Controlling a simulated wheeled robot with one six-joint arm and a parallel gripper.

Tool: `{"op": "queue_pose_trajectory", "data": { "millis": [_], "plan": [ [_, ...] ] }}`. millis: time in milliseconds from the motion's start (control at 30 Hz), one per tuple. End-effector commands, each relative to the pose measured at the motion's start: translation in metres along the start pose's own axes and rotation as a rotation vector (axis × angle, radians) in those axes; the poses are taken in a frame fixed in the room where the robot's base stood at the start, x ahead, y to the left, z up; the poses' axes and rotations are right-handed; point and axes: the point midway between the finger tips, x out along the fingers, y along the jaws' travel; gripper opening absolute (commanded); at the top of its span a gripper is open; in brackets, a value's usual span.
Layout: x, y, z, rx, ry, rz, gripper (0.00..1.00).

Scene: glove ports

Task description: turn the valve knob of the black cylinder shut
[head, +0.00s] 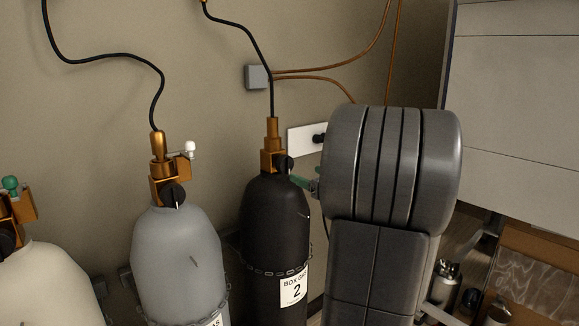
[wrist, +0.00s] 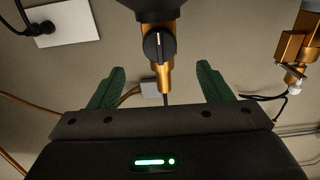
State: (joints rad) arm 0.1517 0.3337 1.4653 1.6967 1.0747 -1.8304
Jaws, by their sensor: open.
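The black cylinder (head: 275,225) stands by the wall with a "BOX GAS 2" label and a chain around it. Its brass valve (head: 272,140) carries a round black knob (head: 284,164). In the wrist view, which is upside down, the knob (wrist: 158,47) has a white pointer line running up and down the picture. My gripper (wrist: 160,67) is open, its two green fingers on either side of the knob's line, with clear gaps. The fingertips stop a little short of the knob in the picture. In the head view my arm hides most of the gripper; one green finger (head: 301,182) shows beside the valve.
A grey cylinder (head: 180,260) with its own brass valve stands to the left, and a cream cylinder (head: 45,285) farther left. A black hose (head: 262,60) rises from the black cylinder's valve. A white wall plate (head: 303,139) is behind. Metal containers (head: 445,280) stand at lower right.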

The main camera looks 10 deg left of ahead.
Motion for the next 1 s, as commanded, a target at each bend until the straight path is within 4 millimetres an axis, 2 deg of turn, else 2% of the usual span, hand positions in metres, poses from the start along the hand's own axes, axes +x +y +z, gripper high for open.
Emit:
{"op": "queue_pose_trajectory", "data": {
  "millis": [33,200,400,600,867,1000],
  "plan": [
    [0.013,-0.002,-0.001,0.001,-0.001,-0.005,0.72],
    [0.049,-0.001,-0.001,0.002,0.000,-0.003,0.72],
    [0.079,0.000,-0.001,0.002,0.000,-0.001,0.72],
    [0.091,-0.001,0.000,0.001,0.000,-0.001,0.72],
    [0.092,0.000,0.000,0.001,0.000,0.000,0.72],
    [0.091,0.000,0.000,0.001,0.000,0.000,0.47]
  ]
}}
